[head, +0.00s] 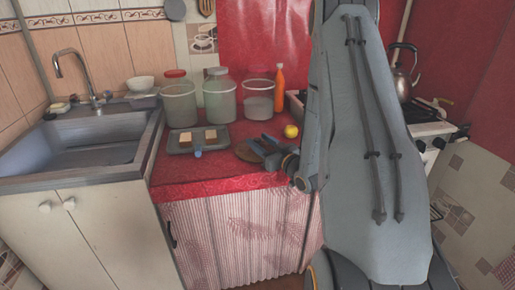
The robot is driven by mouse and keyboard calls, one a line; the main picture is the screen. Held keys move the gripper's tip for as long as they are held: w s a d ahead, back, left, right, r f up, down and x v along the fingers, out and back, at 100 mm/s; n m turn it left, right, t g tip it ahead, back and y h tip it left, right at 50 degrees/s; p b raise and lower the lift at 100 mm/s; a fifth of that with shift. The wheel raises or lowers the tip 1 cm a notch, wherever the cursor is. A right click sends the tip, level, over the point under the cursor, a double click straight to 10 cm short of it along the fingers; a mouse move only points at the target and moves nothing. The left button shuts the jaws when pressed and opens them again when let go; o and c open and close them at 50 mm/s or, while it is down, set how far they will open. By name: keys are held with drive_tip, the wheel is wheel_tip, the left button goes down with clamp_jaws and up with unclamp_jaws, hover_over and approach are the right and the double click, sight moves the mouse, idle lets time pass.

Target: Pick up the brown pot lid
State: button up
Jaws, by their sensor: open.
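The brown pot lid (247,153) appears as a brown round shape lying on the red counter, right of the grey tray. Part of it is hidden behind my gripper (267,142), whose dark fingers reach over it from the right. The gripper is open. At this size I cannot tell whether the fingers touch the lid or hover just above it.
A yellow ball-like fruit (291,131) lies close to the gripper. A sink (75,145) is left; a kettle (402,65) stands on the stove.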

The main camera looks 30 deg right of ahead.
drive_tip(key=shift+w+a, duration=0.1)
drive_tip(key=shift+w, duration=0.85)
clamp_jaws()
drive_tip(key=shift+r, duration=0.15)
